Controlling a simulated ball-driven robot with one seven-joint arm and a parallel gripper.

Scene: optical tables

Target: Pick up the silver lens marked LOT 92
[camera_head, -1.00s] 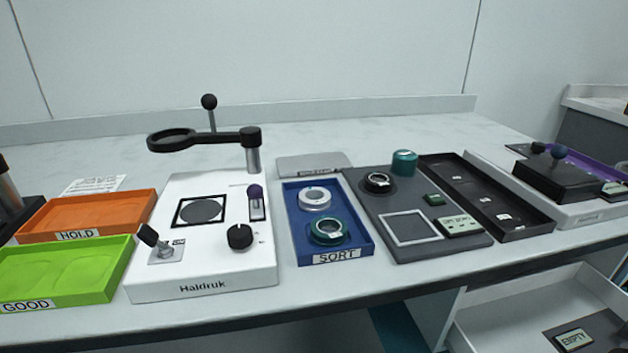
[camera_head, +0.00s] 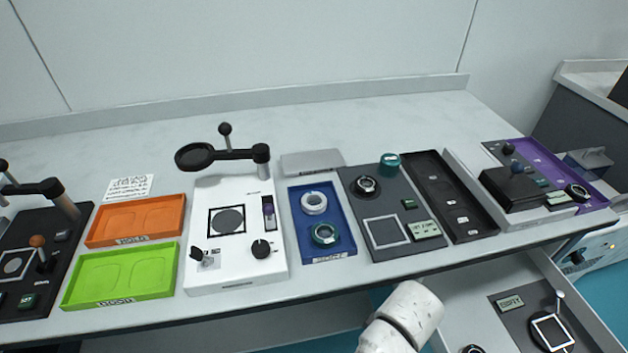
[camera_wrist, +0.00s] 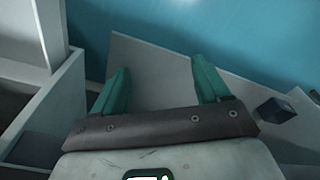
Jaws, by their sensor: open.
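A silver ring-shaped lens (camera_head: 314,202) lies in the back half of the blue SORT tray (camera_head: 346,214) in the head view. A green-teal ringed lens (camera_head: 325,234) lies in front of it in the same tray. No lot marking can be read on either one. My gripper (camera_wrist: 160,75) shows in the wrist view with its two teal fingers spread and nothing between them. It is away from the lenses, and the wrist view shows no lens. In the head view only a white part of my arm shows, in front of the table's edge.
A white device (camera_head: 236,262) with a magnifier (camera_head: 194,156) on a post stands left of the blue tray. A dark panel (camera_head: 399,197) with knobs and a teal cap (camera_head: 389,163) stands right. Orange (camera_head: 185,222) and green (camera_head: 176,260) trays lie left. An open drawer (camera_head: 588,320) juts out at lower right.

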